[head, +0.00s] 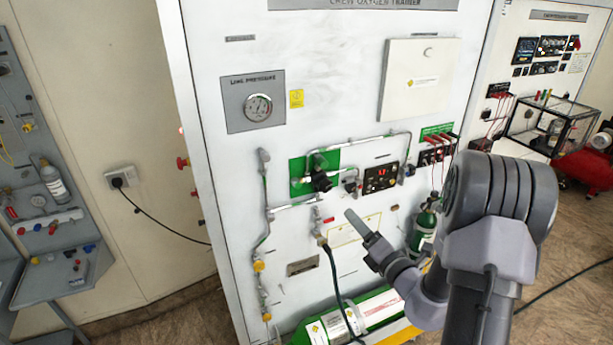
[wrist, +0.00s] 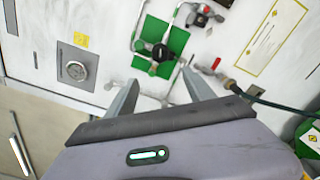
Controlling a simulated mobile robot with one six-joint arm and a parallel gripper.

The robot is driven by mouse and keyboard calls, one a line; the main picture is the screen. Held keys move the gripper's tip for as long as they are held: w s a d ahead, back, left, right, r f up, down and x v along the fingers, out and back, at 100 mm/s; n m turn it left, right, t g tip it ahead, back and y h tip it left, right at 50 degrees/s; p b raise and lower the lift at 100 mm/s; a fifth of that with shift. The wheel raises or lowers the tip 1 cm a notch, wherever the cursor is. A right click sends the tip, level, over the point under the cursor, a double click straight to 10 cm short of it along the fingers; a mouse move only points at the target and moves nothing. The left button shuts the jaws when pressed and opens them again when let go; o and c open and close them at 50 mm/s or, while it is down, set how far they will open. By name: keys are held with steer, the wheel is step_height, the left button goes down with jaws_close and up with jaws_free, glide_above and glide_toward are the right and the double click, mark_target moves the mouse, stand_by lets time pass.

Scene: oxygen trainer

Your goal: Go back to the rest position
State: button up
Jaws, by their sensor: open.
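My gripper (head: 360,232) is in front of the white oxygen trainer panel (head: 335,80), near its lower middle. In the wrist view my gripper (wrist: 162,95) shows two grey fingers spread apart with nothing between them. Beyond the fingers are a green plate (wrist: 178,42) and a black valve knob (wrist: 160,53) with metal pipes. In the head view the same black knob (head: 321,181) sits up and to the left of my gripper. I cannot tell from these frames how far the fingers are from the panel.
A line pressure gauge (head: 257,107) is at the panel's upper left. A dark hose (head: 335,275) runs down from a fitting below the pipes. A grey bench (head: 60,275) stands at the left. Floor shows on both sides.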

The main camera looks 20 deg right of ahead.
steer(key=s+a+n+g+y+b, duration=0.35)
steer(key=a+n, duration=0.25)
steer(key=a, duration=0.2)
steer(key=s+a+f+n+g+y+b, duration=0.1)
steer(key=s+a+n+g+y+b, duration=0.1)
steer(key=a+n+y+b, duration=0.5)
steer(key=s+a+n+g, duration=0.3)
steer(key=a+n, duration=0.3)
steer(key=a, duration=0.4)
steer(key=s+a+f+n+g+h+b, duration=0.2)
steer(key=s+a+f+n+g+b, duration=0.1)
steer(key=s+f+n+b, duration=0.25)
steer(key=s+a+f+n+g+h+b, duration=0.2)
steer(key=s+f+n+g+b, duration=0.15)
steer(key=s+n, duration=0.4)
steer(key=s+d+f+n+t+h+b, duration=0.2)
steer(key=s+d+f+n+h+b, duration=0.2)
steer(key=n, duration=0.5)
steer(key=s+d+h+b, duration=0.1)
steer(key=d+h, duration=0.1)
steer(key=d, duration=0.1)
steer(key=shift+s+d+f+n+t+b, duration=0.25)
steer(key=shift+s+f+n+t+b, duration=0.1)
steer(key=shift+f+n+t, duration=0.05)
